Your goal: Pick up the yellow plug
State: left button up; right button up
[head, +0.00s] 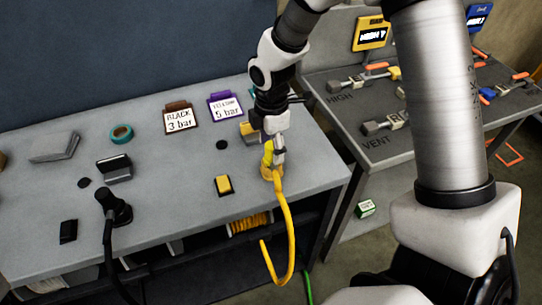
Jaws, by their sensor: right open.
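The yellow plug (267,158) stands at the right front of the grey bench, with its yellow hose (288,230) hanging over the front edge in a curve. My right gripper (277,157) points down right at the plug, and its fingers overlap the plug's upper part in the picture. It is open. I cannot tell whether the fingers touch the plug. They hide part of it. My left gripper is not in view.
A black plug (115,206) with a black hose stands at the left front of the bench (185,215). A black-and-yellow block (223,186) lies close left of the yellow plug. A second table (420,130) with valves is at right.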

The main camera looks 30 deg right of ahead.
jog(key=shift+w+d+f, duration=0.15)
jog(key=shift+w+f, duration=0.15)
jog(key=shift+f, duration=0.1)
jog(key=shift+s+r, duration=0.25)
jog(key=shift+s, duration=0.15)
jog(key=c, duration=1.2)
